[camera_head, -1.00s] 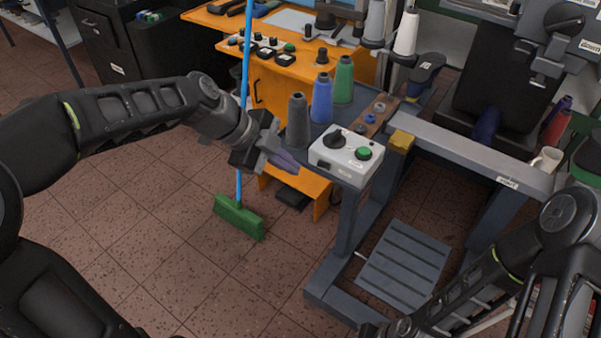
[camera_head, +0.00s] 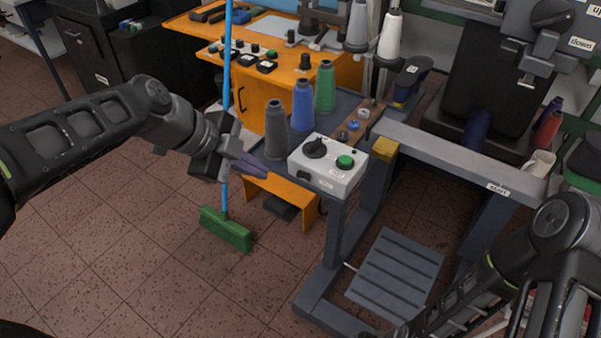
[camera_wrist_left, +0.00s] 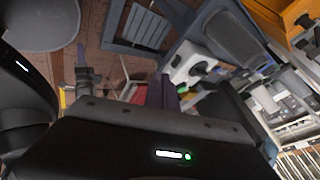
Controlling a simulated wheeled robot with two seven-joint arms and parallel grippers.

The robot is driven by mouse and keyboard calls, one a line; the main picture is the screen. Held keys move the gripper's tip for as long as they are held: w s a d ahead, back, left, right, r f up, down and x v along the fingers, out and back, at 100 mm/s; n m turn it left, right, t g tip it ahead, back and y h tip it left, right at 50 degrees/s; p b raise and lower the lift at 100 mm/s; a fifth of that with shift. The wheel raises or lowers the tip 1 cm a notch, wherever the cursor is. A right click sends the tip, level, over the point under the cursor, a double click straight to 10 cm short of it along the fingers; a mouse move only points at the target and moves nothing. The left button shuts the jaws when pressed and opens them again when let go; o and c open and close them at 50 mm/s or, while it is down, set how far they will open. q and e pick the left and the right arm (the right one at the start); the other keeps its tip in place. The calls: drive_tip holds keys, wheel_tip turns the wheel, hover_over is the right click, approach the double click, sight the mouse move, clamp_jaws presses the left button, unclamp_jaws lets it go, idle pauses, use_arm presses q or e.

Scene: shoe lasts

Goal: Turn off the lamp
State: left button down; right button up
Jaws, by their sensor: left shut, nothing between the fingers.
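A white control box (camera_head: 327,167) with a black rotary knob (camera_head: 315,147) and a green button (camera_head: 345,162) sits on the corner of a grey machine table. It also shows in the left wrist view (camera_wrist_left: 190,64), just beyond the fingers. My left gripper (camera_head: 254,167) is shut and empty, a short way left of the box, pointing toward it and apart from it. Its fingers also show in the left wrist view (camera_wrist_left: 163,92). I cannot make out a lamp for certain. My right arm comes in at the lower right; its gripper is out of view.
Grey, blue (camera_head: 302,105) and green (camera_head: 325,86) thread cones stand behind the box. A blue broom pole (camera_head: 227,70) with a green head (camera_head: 226,229) stands by my left gripper. An orange workbench (camera_head: 350,72) is behind. Open floor lies at the front left.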

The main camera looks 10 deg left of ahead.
use_arm(q)
drive_tip(key=p+x, duration=0.1)
drive_tip(key=x, duration=0.3)
drive_tip(key=w+p+x, duration=0.1)
drive_tip(key=x, duration=0.3)
drive_tip(key=w+r+p+x, duration=0.1)
drive_tip(key=x, duration=0.3)
drive_tip(key=shift+w+a, duration=0.25)
idle(0.4)
